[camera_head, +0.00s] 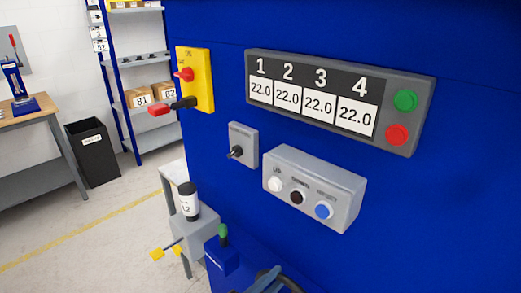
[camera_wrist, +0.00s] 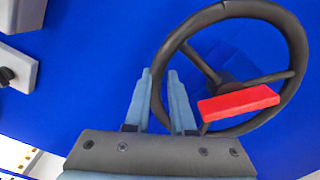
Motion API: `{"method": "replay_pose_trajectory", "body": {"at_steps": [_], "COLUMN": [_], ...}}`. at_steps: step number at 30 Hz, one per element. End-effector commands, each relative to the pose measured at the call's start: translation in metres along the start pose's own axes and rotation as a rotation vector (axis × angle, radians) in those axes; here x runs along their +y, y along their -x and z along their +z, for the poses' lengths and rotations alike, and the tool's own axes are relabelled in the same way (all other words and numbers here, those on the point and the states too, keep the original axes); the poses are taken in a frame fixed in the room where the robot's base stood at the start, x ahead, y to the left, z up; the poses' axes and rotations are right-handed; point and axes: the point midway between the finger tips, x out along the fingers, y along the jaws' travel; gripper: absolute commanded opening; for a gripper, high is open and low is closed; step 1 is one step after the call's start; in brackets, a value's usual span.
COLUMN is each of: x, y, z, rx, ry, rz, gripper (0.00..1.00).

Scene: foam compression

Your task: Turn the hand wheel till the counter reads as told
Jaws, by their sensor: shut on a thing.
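The hand wheel (camera_wrist: 292,40) is a dark ring with spokes, in front of a blue panel in the wrist view. A red block-like piece (camera_wrist: 238,102) shows across its lower right part. My gripper (camera_wrist: 160,75) is at the wheel's left rim, with one blue-grey finger on each side, shut on the rim. The counter panel (camera_head: 430,95) in the head view has four displays, numbered 1 to 4, each reading 22.0. At the bottom edge of the head view, part of a dark curve and blue-grey pieces shows, too cut off to tell clearly.
The counter panel carries a green button (camera_head: 405,100) and a red button (camera_head: 397,135). Below are a grey box (camera_head: 345,190) with three buttons and a small switch box (camera_head: 245,138). A yellow switch plate (camera_head: 203,80) is at left. A black bin (camera_head: 92,155) stands on the floor.

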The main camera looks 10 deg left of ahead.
Motion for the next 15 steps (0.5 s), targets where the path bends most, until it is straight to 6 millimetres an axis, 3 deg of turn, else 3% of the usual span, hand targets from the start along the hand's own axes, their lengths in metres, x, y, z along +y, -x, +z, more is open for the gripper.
{"method": "replay_pose_trajectory", "body": {"at_steps": [1,10,15], "x": [0.017,0.017,0.017], "y": [0.002,0.002,0.002], "z": [-0.003,-0.005,-0.014], "rx": [0.009,0.009,0.009], "ry": [-0.009,0.004,0.100], "rz": [0.030,0.030,0.032], "gripper": [0.00,0.00,0.00]}}
